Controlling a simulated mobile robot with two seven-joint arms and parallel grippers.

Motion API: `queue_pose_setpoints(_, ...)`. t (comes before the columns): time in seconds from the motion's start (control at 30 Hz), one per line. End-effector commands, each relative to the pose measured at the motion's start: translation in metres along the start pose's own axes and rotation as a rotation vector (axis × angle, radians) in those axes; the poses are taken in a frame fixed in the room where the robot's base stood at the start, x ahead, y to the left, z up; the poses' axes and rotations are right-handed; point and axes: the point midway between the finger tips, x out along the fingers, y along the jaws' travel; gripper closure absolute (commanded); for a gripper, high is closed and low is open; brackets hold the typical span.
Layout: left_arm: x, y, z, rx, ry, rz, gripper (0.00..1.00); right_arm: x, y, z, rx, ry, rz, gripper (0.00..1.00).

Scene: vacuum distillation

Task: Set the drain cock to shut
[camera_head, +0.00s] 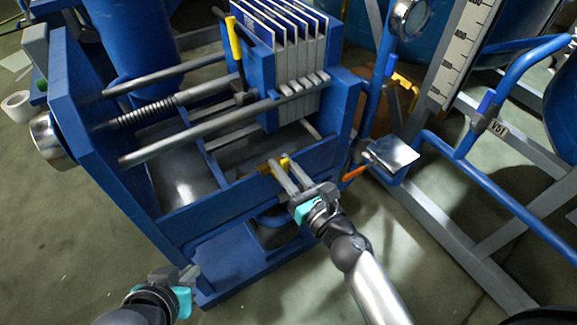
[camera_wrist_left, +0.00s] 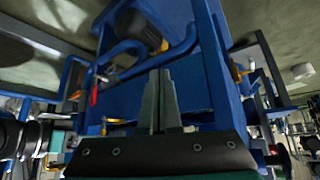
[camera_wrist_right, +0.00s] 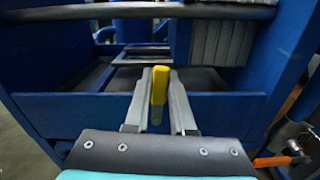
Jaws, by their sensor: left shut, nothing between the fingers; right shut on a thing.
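A yellow handle (camera_head: 279,164), which looks like the drain cock's lever, shows at the front panel of the blue press frame's tray. In the right wrist view the handle (camera_wrist_right: 160,84) stands between the fingers, pointing away from me. My right gripper (camera_head: 283,172) is shut on this handle; its fingers (camera_wrist_right: 160,95) lie on both sides of it. The cock's body is hidden behind the panel or fingers. My left gripper (camera_head: 188,273) is low at the front left of the frame, away from the handle. Its fingers (camera_wrist_left: 162,95) are together and empty.
The blue press frame (camera_head: 100,165) has steel rods, a stack of plates (camera_head: 285,45) and another yellow lever (camera_head: 234,38). An orange handle (camera_head: 355,173) is right of my right gripper, near blue pipes (camera_head: 500,190) and a metal plate (camera_head: 391,153). Floor is clear at front.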

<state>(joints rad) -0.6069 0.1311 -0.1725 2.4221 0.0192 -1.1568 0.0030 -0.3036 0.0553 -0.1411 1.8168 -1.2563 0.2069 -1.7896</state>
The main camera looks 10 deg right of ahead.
Motion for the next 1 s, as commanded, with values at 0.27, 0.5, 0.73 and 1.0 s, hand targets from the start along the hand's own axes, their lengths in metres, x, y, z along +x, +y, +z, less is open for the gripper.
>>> queue_pose_setpoints(0.27, 0.0075, 0.0078, -0.0073, 0.002, 0.077, 0.021, 1.0, -0.0004, 0.0042, -0.0009, -0.092, 0.001, -0.001, 1.0)
queue_pose_setpoints(0.5, 0.0084, 0.0093, -0.0093, 0.002, 0.094, 0.025, 1.0, -0.0004, 0.0054, -0.0007, -0.113, 0.002, 0.0, 1.0)
queue_pose_setpoints(0.73, 0.0084, 0.0093, -0.0094, 0.002, 0.094, 0.025, 1.0, -0.0003, 0.0057, -0.0008, -0.114, 0.002, 0.001, 1.0)
queue_pose_setpoints(1.0, 0.0085, 0.009, -0.0094, 0.002, 0.093, 0.024, 1.0, -0.0002, 0.0058, -0.0008, -0.111, 0.002, 0.001, 0.53)
